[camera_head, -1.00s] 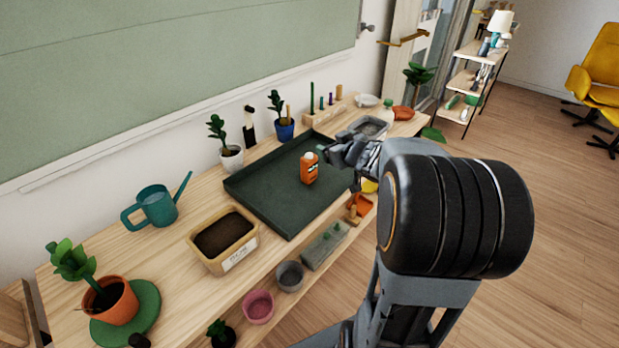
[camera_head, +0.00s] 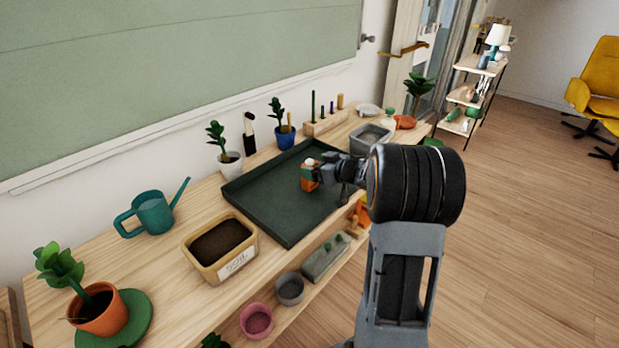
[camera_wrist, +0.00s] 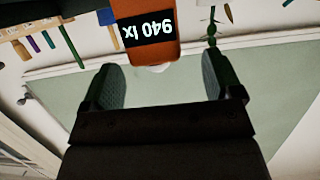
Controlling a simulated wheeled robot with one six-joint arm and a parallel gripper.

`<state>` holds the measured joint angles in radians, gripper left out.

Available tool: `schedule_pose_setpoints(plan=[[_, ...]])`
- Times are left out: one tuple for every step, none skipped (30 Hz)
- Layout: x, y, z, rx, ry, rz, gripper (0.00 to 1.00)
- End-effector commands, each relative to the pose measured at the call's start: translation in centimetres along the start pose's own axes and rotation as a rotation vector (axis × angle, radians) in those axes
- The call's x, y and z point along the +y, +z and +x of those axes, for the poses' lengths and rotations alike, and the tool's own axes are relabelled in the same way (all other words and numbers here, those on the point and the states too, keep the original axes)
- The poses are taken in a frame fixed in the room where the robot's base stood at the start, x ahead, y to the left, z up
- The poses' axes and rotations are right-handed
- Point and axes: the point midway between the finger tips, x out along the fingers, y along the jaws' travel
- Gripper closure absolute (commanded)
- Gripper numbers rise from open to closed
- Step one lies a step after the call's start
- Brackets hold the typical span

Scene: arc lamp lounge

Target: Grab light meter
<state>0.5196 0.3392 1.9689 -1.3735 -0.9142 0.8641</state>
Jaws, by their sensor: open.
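The light meter (camera_head: 309,178) is a small orange box with a pale dome on top. It stands in the dark green tray (camera_head: 262,198) in the head view, partly hidden behind my gripper (camera_head: 322,174). In the wrist view the orange meter (camera_wrist: 146,25) appears upside down, with a black display reading "940 lx". My gripper (camera_wrist: 165,85) is open there, its two dark fingers apart. The meter lies just beyond the fingertips, in line with the gap between them. Its lower body is cut off by the top picture edge.
A soil box (camera_head: 219,245) and a teal watering can (camera_head: 152,212) stand left of the tray. Potted plants (camera_head: 281,125) and a wooden holder (camera_head: 325,122) line the back. A grey tub (camera_head: 371,137) is at the right. Pots sit on the lower shelf.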

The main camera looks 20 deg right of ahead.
Motion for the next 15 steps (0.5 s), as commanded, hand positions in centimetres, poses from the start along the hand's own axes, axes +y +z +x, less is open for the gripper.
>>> schedule_pose_setpoints(plan=[[0.0,0.0,0.2,0.000,0.000,0.000,0.15],[0.0,0.1,0.4,0.000,0.000,0.000,0.15],[0.1,0.1,0.8,0.000,0.000,0.000,0.15],[0.1,0.1,1.1,0.000,0.000,-0.001,0.15],[0.2,0.2,1.5,-0.001,0.000,-0.001,0.15],[0.2,0.2,2.2,0.000,-0.002,-0.001,0.15],[0.3,0.2,2.6,0.000,-0.002,-0.001,0.15],[0.3,0.2,3.0,-0.001,-0.001,-0.001,0.15],[0.4,0.2,3.5,-0.001,-0.001,-0.001,0.15],[0.4,0.2,3.9,-0.001,-0.001,0.000,0.15],[0.4,0.1,4.2,0.000,-0.001,0.000,0.15],[0.4,0.1,4.5,0.001,0.000,-0.001,0.15],[0.4,0.1,4.8,0.001,0.000,0.000,0.15],[0.4,0.1,5.0,0.000,0.000,0.000,0.15],[0.4,0.1,5.2,0.000,0.001,0.000,0.15]])
